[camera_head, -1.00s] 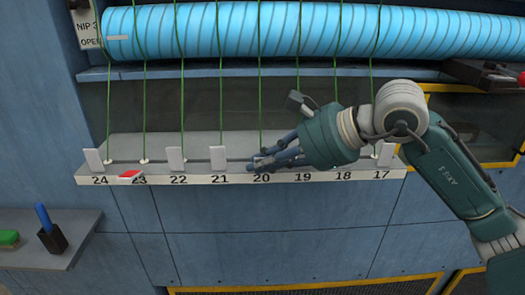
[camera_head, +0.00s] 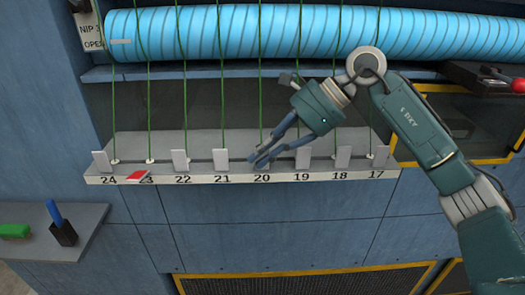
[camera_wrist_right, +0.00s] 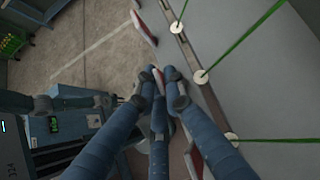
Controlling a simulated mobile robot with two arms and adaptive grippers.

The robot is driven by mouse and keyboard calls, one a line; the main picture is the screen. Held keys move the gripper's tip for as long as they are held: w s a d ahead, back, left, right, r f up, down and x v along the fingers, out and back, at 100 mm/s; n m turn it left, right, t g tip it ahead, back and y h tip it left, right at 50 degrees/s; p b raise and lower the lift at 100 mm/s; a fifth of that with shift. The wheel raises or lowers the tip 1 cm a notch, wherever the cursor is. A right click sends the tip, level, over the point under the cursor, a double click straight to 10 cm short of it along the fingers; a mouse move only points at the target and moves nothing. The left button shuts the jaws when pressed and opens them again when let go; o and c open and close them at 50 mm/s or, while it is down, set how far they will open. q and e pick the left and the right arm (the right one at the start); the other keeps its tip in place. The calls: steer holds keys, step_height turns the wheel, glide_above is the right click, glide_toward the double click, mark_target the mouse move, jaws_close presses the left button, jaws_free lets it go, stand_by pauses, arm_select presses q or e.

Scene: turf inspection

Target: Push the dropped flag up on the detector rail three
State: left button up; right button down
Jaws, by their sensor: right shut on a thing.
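The detector rail (camera_head: 330,175) is a grey ledge with numbers 24 to 17 from left to right. The dropped flag (camera_head: 138,176) lies flat at 23 with its red face showing. The other flags, such as flag 22 (camera_head: 180,160) and flag 21 (camera_head: 222,161), stand upright and pale. My right gripper (camera_head: 256,160) is at position 20, well right of the red flag. Its fingers partly hide flag 20. In the right wrist view the fingertips (camera_wrist_right: 160,78) are closed around a thin red-edged flag (camera_wrist_right: 158,76), apparently flag 20. My left gripper is out of view.
Green threads (camera_head: 184,90) run from the blue roll (camera_head: 290,32) down to white eyelets on the rail. Upright flag 19 (camera_head: 303,158) stands just right of my fingers. A side shelf (camera_head: 85,225) at lower left holds a green brush and a dark holder.

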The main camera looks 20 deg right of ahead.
stand_by(0.4)
steer(key=c, duration=2.1)
jaws_free()
steer(key=shift+d+r, duration=0.1)
steer(key=v, duration=1.1)
steer(key=shift+d+r, duration=0.3)
